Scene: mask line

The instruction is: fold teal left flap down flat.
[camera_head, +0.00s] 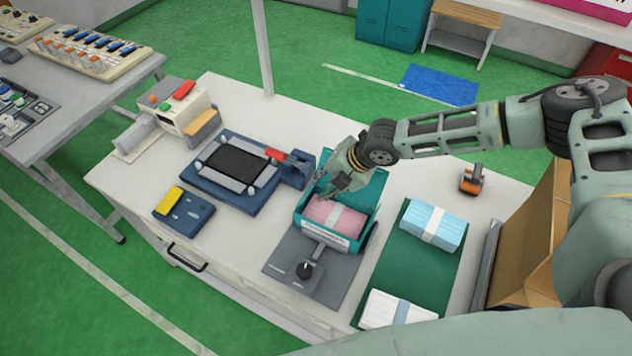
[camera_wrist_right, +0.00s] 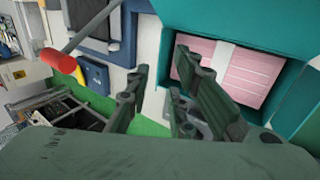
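A teal box (camera_head: 357,234) stands open on a grey fixture plate (camera_head: 283,262) in the head view. A stack of pink masks with a pale band (camera_head: 347,221) lies inside it. A teal panel (camera_head: 371,190) stands up at the box's back. The left flap is partly hidden behind my right gripper, and I cannot tell its exact angle. My right gripper (camera_head: 331,190) is over the box's left rear side, pointing down and left. In the wrist view its fingers (camera_wrist_right: 158,78) are apart with nothing between them, beside the teal wall (camera_wrist_right: 205,15). My left gripper is out of view.
A dark blue press (camera_head: 234,194) with a red-tipped lever (camera_head: 275,154) stands left of the box. A green mat (camera_head: 411,270) with blue masks (camera_head: 431,226) and white masks (camera_head: 385,312) lies right. A cardboard box (camera_head: 537,245) stands farther right.

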